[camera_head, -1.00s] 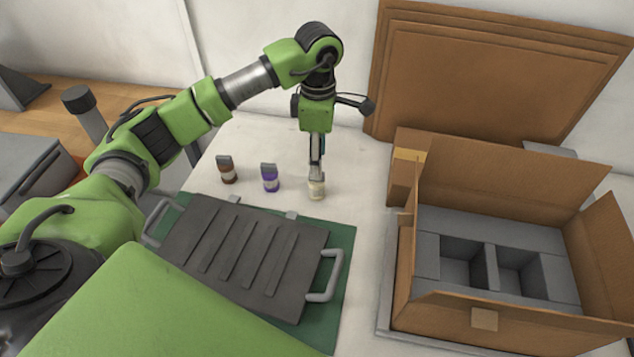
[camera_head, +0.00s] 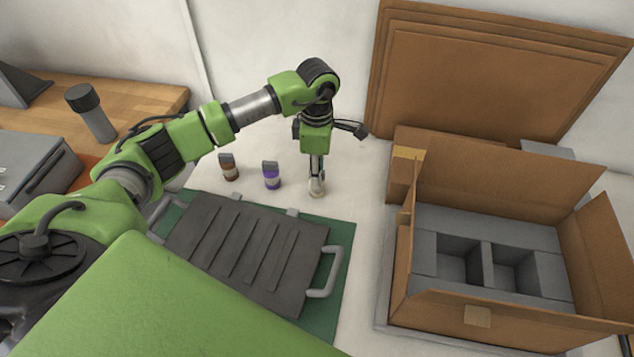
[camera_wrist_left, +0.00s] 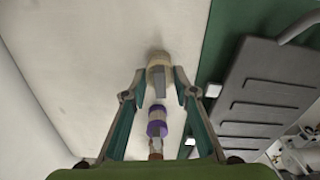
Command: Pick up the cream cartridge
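The cream cartridge (camera_head: 317,192) stands upright on the white table, the rightmost of three small cartridges. My left gripper (camera_head: 317,180) points straight down over it, with its fingers hiding much of the cartridge. In the left wrist view, the cream cartridge (camera_wrist_left: 159,63) with its grey top lies between the fingertips of my left gripper (camera_wrist_left: 160,77). The fingers are apart, one on each side, with a small gap showing. My right gripper is not in view.
A purple cartridge (camera_head: 271,175) and a brown cartridge (camera_head: 229,167) stand to the left. A dark handled case (camera_head: 245,255) lies on a green mat (camera_head: 341,290) in front. An open cardboard box (camera_head: 500,180) with grey foam compartments (camera_head: 485,225) stands at right.

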